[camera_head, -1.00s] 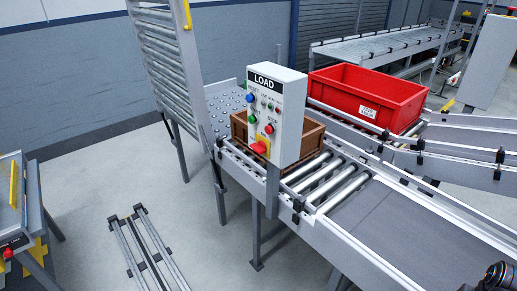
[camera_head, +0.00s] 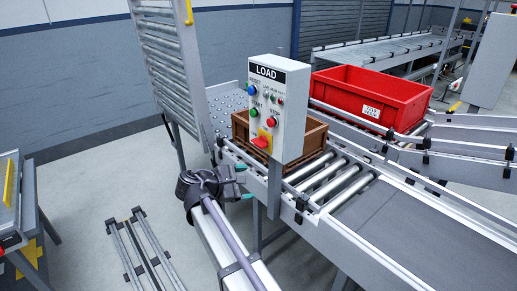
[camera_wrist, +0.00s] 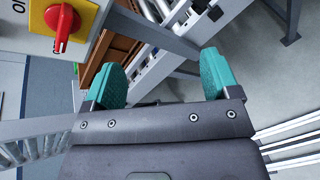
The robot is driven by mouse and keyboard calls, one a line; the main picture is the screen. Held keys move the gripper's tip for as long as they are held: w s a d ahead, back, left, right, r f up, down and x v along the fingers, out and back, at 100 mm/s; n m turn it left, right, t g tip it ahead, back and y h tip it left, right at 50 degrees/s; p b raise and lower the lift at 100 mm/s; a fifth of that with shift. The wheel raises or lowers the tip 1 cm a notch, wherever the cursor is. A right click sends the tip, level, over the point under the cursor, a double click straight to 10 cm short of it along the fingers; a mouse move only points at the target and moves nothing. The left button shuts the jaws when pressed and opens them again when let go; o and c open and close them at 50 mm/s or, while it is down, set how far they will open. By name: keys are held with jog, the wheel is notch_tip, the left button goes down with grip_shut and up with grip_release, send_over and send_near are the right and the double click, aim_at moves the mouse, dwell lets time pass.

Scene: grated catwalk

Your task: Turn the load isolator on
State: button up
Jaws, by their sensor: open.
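The LOAD control box (camera_head: 276,107) is a grey panel on a post beside the conveyor. Its isolator is a red rotary handle (camera_head: 262,142) on a yellow plate, low on the panel. In the wrist view the red handle (camera_wrist: 63,27) is at the upper left, with "O" lettering on the panel to its left. My gripper (camera_head: 244,182) is below and left of the box in the head view. In the wrist view its teal fingertips (camera_wrist: 160,78) are apart with nothing between them. They are clear of the handle, which lies beyond the left finger.
Blue, green and red buttons (camera_head: 271,121) sit above the isolator. A brown crate (camera_head: 313,135) stands on the conveyor behind the box, and a red crate (camera_head: 368,98) stands further right. The roller conveyor rail (camera_head: 345,235) runs close by. Open floor (camera_head: 110,180) lies to the left.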

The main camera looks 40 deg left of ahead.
aim_at(256, 144)
jog(key=shift+o, duration=0.4)
jog(key=a+r+n+t, duration=0.2)
jog(key=a+r+n, duration=0.1)
jog(key=a, duration=0.2)
jog(key=shift+a+r+n+t, duration=0.25)
jog(key=shift+a+n+t, duration=0.1)
jog(key=shift+n+t, duration=0.05)
jog(key=w+r+n, duration=0.1)
jog(key=w, duration=0.3)
jog(key=w+d+r+n+t, duration=0.1)
jog(key=w+n, duration=0.1)
jog(key=w, duration=0.2)
jog(key=w+r+n+t, duration=0.1)
jog(key=w, duration=0.3)
jog(key=shift+d+n, duration=0.25)
jog(key=shift+n, duration=0.15)
jog(key=c, duration=0.9)
